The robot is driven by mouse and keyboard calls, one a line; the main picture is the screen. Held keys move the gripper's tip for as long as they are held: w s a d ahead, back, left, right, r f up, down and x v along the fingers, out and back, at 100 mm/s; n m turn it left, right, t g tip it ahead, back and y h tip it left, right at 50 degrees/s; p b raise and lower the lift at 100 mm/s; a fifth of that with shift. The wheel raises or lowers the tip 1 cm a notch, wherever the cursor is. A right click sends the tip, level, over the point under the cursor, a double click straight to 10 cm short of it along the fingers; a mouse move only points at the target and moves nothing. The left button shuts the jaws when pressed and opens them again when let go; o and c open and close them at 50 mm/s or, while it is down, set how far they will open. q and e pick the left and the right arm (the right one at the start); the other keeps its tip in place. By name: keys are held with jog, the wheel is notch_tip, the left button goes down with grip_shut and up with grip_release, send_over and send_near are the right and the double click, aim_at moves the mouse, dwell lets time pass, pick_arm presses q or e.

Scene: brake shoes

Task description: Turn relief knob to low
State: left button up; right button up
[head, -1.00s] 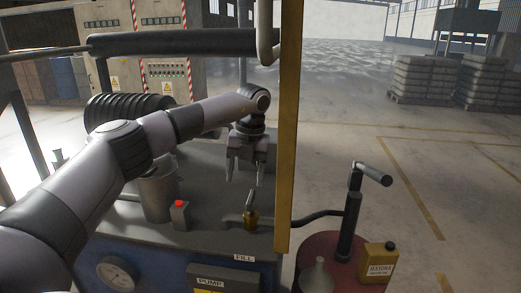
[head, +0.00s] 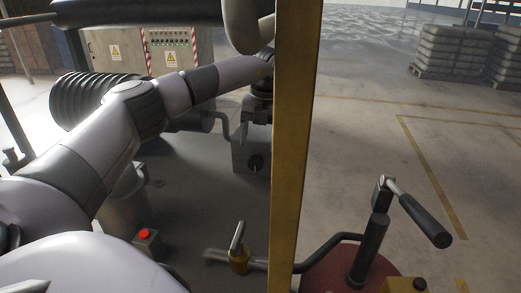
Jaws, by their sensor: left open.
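A grey block (head: 243,150) stands at the back of the grey machine top, just left of the yellow post. A small dark round knob (head: 256,162) sits on its front face and looks like the relief knob. I cannot read any marking or setting. My left arm reaches across from the left to this block. My left gripper (head: 261,108) is above and behind the knob in the picture, partly hidden by the post. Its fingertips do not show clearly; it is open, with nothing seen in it. My right gripper is not in view.
The yellow post (head: 294,150) stands upright in front, right of the block. A brass valve with a lever (head: 238,258), a red button box (head: 146,240) and a metal canister (head: 121,205) are on the machine top. A hand pump (head: 375,240) stands at right.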

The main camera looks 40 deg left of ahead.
aim_at(252, 158)
pick_arm(q)
jog(key=shift+w+a+f, duration=0.15)
jog(key=shift+w+a, duration=0.05)
jog(key=shift+w, duration=0.1)
jog(key=shift+s+a+f+p, duration=0.1)
jog(key=shift+f, duration=1)
jog(key=shift+s+a+f+p, duration=0.1)
jog(key=shift+a+f+p, duration=0.05)
jog(key=shift+f, duration=1)
jog(key=shift+s+a+f+p, duration=0.1)
jog(key=shift+f, duration=1)
jog(key=c, duration=1)
jog(key=shift+c, duration=0.2)
jog(key=shift+s+a+t+h, duration=0.2)
jog(key=shift+t+h, duration=0.5)
jog(key=shift+h, duration=0.5)
jog(key=shift+a+f+t+h, duration=0.15)
jog(key=shift+t+h, duration=0.3)
jog(key=shift+h, duration=0.4)
jog(key=shift+a+r+t+h, duration=0.1)
jog(key=shift+t+h, duration=0.35)
jog(key=shift+h, duration=0.4)
jog(key=shift+h+b, duration=0.3)
